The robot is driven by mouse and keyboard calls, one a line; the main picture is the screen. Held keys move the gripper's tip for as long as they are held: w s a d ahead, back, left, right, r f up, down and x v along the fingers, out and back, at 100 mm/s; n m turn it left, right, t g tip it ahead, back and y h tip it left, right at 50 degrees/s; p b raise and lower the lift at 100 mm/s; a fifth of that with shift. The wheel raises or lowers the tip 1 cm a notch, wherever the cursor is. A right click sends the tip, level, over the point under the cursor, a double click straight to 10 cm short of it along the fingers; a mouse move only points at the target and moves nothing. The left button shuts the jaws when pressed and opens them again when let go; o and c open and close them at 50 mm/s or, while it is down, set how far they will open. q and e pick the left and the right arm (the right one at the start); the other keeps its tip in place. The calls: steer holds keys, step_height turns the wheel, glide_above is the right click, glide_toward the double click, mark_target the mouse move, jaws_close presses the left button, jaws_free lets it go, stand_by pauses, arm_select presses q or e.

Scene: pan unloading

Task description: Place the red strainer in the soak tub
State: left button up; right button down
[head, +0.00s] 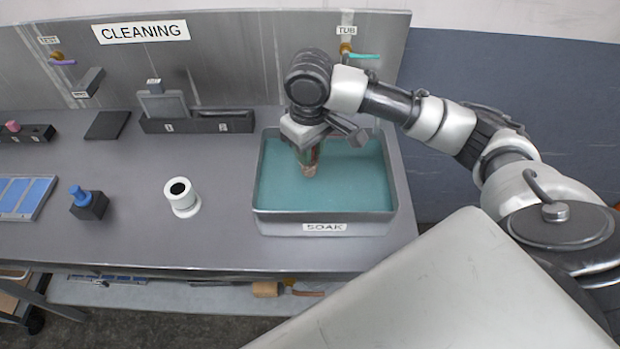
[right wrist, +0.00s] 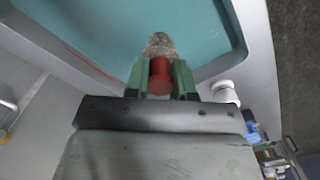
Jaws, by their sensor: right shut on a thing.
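The soak tub (head: 325,215) is a grey metal basin with a teal interior and a SOAK label, at the right end of the counter. My right gripper (head: 308,158) is over the tub, pointing down. In the right wrist view its green fingers (right wrist: 160,80) are shut on the red strainer (right wrist: 160,72), which has a red grip and a greyish-brown mesh end. In the head view the strainer's lower end (head: 309,169) shows below the fingers, within the tub's outline. I cannot tell whether it touches the bottom. My left gripper is not in view.
A white cylinder with a dark top (head: 182,198) stands left of the tub. A blue knob on a black block (head: 89,203) and a blue-panelled tray (head: 22,196) are farther left. A grey holder (head: 198,122) stands behind. A tap with a green handle (head: 360,56) is above the tub.

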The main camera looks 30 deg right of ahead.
mark_target(312, 173)
step_height(312, 173, down, 3)
steer(key=shift+r, duration=0.15)
steer(key=f, duration=0.2)
steer(key=s+f+p, duration=0.1)
steer(key=f, duration=0.1)
step_height(312, 173, down, 3)
steer(key=shift+w+f+p, duration=0.1)
steer(key=shift+w+p, duration=0.05)
steer(key=shift+p, duration=0.15)
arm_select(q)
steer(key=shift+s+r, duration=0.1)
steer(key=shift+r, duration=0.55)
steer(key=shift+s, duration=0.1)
arm_select(e)
steer(key=shift+f, duration=0.1)
steer(key=c, duration=1.3)
jaws_free()
steer(key=o, duration=0.4)
steer(key=shift+c, duration=0.2)
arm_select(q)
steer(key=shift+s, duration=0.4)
